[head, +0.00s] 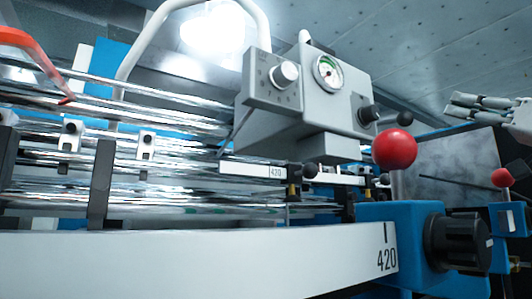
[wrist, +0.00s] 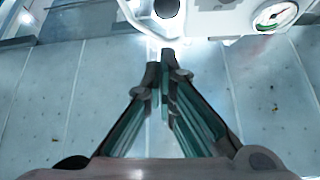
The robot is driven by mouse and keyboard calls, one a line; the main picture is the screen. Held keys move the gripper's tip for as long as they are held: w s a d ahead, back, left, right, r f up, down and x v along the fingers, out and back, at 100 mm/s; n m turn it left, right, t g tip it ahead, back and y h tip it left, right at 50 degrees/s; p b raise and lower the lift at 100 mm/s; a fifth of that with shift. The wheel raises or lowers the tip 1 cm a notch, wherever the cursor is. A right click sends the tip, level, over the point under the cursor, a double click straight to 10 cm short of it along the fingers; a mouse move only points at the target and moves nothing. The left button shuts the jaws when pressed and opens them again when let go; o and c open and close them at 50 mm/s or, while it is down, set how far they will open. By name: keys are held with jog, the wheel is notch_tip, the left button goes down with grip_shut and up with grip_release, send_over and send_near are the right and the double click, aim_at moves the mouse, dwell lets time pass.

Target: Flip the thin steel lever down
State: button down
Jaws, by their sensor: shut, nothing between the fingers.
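A thin steel rod (head: 236,130), which looks like the lever, slants down and left from the lower left of the grey control box (head: 314,105) in the head view. I cannot tell for sure that it is the task's lever, and it does not show clearly in the wrist view. My gripper (head: 452,106) is at the right edge of the head view, well to the right of the box and apart from it. In the wrist view, its fingertips (wrist: 159,66) are together with nothing between them, below the white body with a gauge (wrist: 276,15).
A red ball knob (head: 394,150) and a black knob (head: 458,242) stand in front at the right. A second red ball (head: 502,177) is below my gripper. Shiny rollers (head: 150,102) fill the left, behind a long white beam (head: 190,262).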

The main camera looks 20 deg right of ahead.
jog(key=shift+s+d+f, duration=0.1)
jog(key=shift+s+f, duration=0.5)
jog(key=shift+f, duration=0.2)
jog(key=shift+s+f, duration=0.6)
jog(key=shift+f, duration=0.15)
jog(key=shift+s, duration=0.1)
